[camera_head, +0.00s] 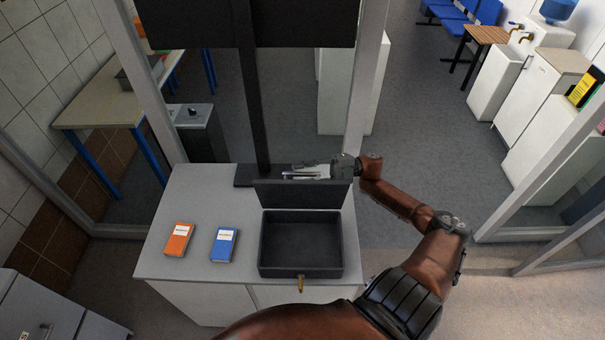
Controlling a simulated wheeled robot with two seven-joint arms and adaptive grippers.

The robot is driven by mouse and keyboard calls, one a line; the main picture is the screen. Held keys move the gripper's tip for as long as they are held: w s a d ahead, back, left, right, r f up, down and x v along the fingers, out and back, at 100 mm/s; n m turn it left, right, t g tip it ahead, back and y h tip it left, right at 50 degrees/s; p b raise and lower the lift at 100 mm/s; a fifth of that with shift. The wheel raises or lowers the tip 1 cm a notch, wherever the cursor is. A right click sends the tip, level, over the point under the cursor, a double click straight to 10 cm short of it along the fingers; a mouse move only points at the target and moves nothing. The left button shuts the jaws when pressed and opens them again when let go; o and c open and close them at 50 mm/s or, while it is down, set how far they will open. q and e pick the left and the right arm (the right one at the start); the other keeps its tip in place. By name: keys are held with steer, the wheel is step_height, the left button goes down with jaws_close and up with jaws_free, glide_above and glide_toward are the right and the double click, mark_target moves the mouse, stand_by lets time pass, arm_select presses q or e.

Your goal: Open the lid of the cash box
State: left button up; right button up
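The dark grey cash box (300,247) stands on the right part of the white counter. Its lid (303,194) is raised upright at the back edge, and the empty-looking inside shows. A brass-coloured key or latch piece (300,283) sticks out at the box's front. My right gripper (305,172) is behind the top edge of the lid, and my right arm reaches around the box's right side. The gripper's fingers are small and partly hidden, so I cannot tell whether they are apart or touch the lid. My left gripper is out of view.
An orange box (179,239) and a blue box (223,245) lie on the counter (190,205) left of the cash box. A dark stand (259,110) with a black panel rises at the back. Glass partitions with pale posts flank the counter.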

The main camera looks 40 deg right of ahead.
steer(key=shift+d, duration=0.1)
steer(key=v, duration=1.2)
